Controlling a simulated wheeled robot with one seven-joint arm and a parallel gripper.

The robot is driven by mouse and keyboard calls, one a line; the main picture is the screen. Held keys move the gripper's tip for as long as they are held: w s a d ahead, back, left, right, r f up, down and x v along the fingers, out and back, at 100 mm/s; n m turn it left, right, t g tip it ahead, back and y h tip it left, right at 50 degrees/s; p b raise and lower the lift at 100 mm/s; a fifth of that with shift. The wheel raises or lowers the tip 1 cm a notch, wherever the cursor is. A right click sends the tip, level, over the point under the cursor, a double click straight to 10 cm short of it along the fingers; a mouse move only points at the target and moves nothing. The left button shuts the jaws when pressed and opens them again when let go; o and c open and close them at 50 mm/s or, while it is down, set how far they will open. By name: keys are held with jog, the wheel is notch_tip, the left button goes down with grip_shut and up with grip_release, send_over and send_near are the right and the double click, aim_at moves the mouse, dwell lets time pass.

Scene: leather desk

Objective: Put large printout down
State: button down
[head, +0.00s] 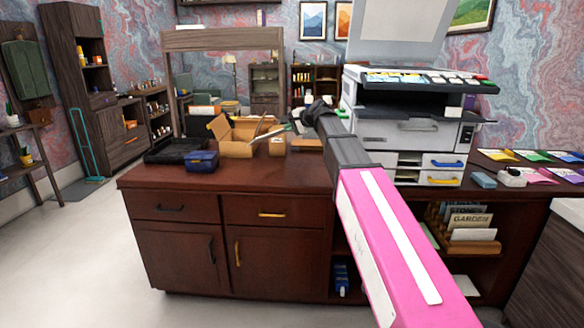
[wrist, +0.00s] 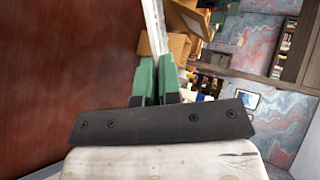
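In the wrist view, the two green fingertips of my gripper (wrist: 157,75) are close together around a thin pale sheet, the large printout (wrist: 154,28), seen nearly edge-on. In the head view, my gripper (head: 297,121) is small and partly hidden behind my arm's dark wrist. The printout (head: 268,134) shows there as a thin, tilted pale strip in front of the gripper, beside an open cardboard box (head: 233,138). I cannot tell whether it touches the box. The printed face is not visible.
The dark red-brown desk (head: 230,178) has a clear front strip. A black tray (head: 172,150) and a blue box (head: 202,161) stand at the left. A large printer (head: 408,130) stands at the right, with coloured sheets (head: 535,172) beyond it.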

jog(key=shift+w+f, duration=0.15)
jog(key=shift+f, duration=0.25)
notch_tip(320, 180, down, 9)
dwell(0.4)
jog(key=shift+f, duration=0.1)
jog(key=c, duration=1.5)
grip_release()
jog(key=shift+o, duration=0.2)
jog(key=shift+d, duration=0.1)
jog(key=v, duration=0.8)
